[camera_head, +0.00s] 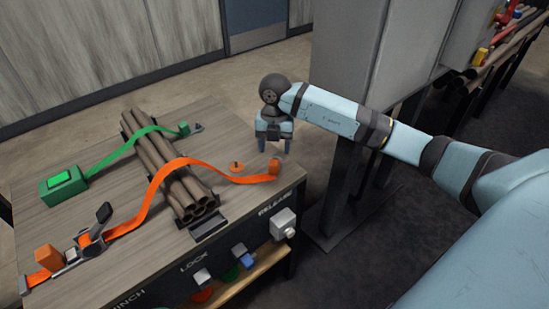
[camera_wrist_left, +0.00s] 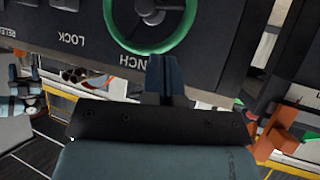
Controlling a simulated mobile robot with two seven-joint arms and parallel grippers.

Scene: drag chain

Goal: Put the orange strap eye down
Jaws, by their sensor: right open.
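The orange strap (camera_head: 150,198) runs from a ratchet buckle (camera_head: 88,240) at the lower left, over a bundle of brown pipes (camera_head: 170,168), to the right. Its right end carries the orange eye (camera_head: 275,168), a small block that appears to rest near the table's right edge. My right gripper (camera_head: 275,146) is open, fingers down, just above and behind the orange eye in the head view, apart from it. My left gripper (camera_wrist_left: 167,82) shows only in the left wrist view; its fingers look together with nothing visible between them, in front of the control panel (camera_wrist_left: 85,15).
An orange disc with a peg (camera_head: 236,167) lies left of the eye. A green strap (camera_head: 125,148) with a green block (camera_head: 62,184) crosses the pipes behind. Labelled controls line the table (camera_head: 100,145) front. A grey column (camera_head: 360,60) stands right. The left wrist view shows a green ring (camera_wrist_left: 108,25).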

